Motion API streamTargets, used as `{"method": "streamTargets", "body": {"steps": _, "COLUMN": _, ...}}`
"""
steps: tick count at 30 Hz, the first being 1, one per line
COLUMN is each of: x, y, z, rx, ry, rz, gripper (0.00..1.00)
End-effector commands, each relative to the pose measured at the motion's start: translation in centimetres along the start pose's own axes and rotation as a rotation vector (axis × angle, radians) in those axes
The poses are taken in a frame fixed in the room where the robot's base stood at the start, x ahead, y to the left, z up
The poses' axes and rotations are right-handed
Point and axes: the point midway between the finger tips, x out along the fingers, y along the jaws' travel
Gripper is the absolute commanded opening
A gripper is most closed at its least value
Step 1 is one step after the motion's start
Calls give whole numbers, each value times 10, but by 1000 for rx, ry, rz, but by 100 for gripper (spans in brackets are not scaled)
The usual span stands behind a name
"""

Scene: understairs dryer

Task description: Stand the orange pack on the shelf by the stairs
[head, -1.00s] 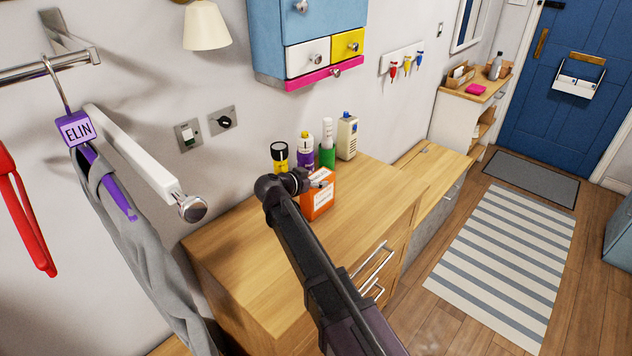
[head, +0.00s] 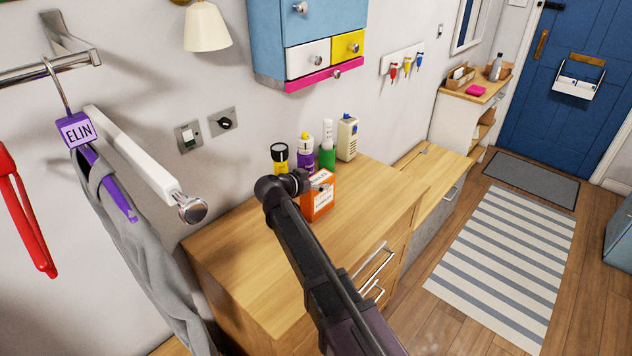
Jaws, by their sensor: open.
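The orange pack (head: 319,206) with a white label stands upright on the wooden cabinet top (head: 255,265), in front of several bottles. My gripper (head: 322,187) is at the upper part of the pack, with my wrist just to its left. The gripper is small and partly merged with the wrist in this view; it is open. I cannot tell whether its fingers touch the pack. No stairs show, and I cannot identify the shelf by the stairs.
A yellow-and-black can (head: 280,157), a purple bottle (head: 305,158), a green bottle (head: 327,156) and a cream container (head: 347,137) stand close behind the pack. A blue wall cabinet (head: 268,40) hangs above. The cabinet's front left is clear. A grey garment (head: 135,245) hangs at left.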

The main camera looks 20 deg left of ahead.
Motion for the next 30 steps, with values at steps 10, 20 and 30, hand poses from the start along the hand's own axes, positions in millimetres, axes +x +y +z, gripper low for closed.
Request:
{"method": "streamTargets", "body": {"steps": 10, "x": -47, "y": 1, "z": -3, "rx": -2, "ry": 0, "rz": -2, "gripper": 100}}
{"method": "streamTargets", "body": {"steps": 20, "x": -99, "y": 1, "z": -2, "rx": -1, "ry": 0, "rz": -2, "gripper": 100}}
{"method": "streamTargets", "body": {"steps": 30, "x": -120, "y": 0, "z": 0, "rx": 0, "ry": 0, "rz": 0, "gripper": 100}}
